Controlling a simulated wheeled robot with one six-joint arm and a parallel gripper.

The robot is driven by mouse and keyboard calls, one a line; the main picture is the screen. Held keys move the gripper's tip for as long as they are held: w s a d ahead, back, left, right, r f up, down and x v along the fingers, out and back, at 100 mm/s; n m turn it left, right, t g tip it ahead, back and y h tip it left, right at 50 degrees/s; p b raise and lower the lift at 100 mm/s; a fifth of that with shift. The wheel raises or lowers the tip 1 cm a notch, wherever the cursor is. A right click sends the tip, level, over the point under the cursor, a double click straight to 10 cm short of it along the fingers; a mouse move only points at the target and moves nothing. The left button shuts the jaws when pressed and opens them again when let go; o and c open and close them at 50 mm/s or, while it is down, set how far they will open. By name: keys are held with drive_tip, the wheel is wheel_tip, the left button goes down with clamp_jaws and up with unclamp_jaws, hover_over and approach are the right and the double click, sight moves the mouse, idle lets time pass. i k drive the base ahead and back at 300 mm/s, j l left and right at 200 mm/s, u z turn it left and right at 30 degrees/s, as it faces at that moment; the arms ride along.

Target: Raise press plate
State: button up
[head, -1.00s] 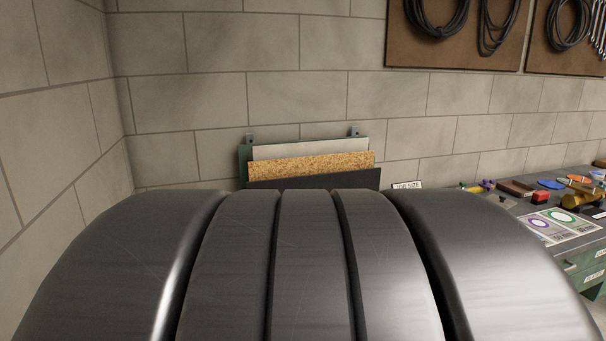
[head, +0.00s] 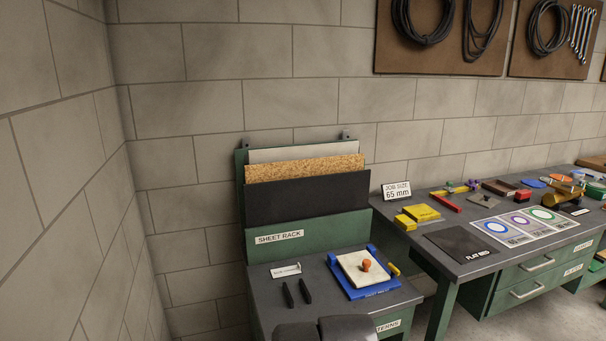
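The press (head: 383,290) has a blue frame and stands on the small grey-topped bench below the sheet rack. Its cream press plate (head: 352,262) lies flat within the frame, with an orange knob (head: 366,265) on top. A yellow piece (head: 393,269) sits at the frame's right side. Two dark fingers of my gripper (head: 296,293) show left of the press, apart with a clear gap and nothing between them. Dark rounded parts of my arm cover the bench's front edge. I cannot tell how high the fingers are above the bench.
The green sheet rack (head: 325,229) stands behind, holding black, chipboard and pale sheets. A small white label (head: 286,270) lies behind the fingers. The right workbench (head: 462,266) carries yellow blocks (head: 422,213), a black flat-bed mat (head: 462,245), ringed cards and tools.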

sight(361, 268)
drive_tip(key=i+l, duration=0.15)
drive_tip(key=i, duration=0.35)
drive_tip(key=i+l, duration=0.15)
drive_tip(key=i, duration=0.3)
drive_tip(key=l+z, duration=0.05)
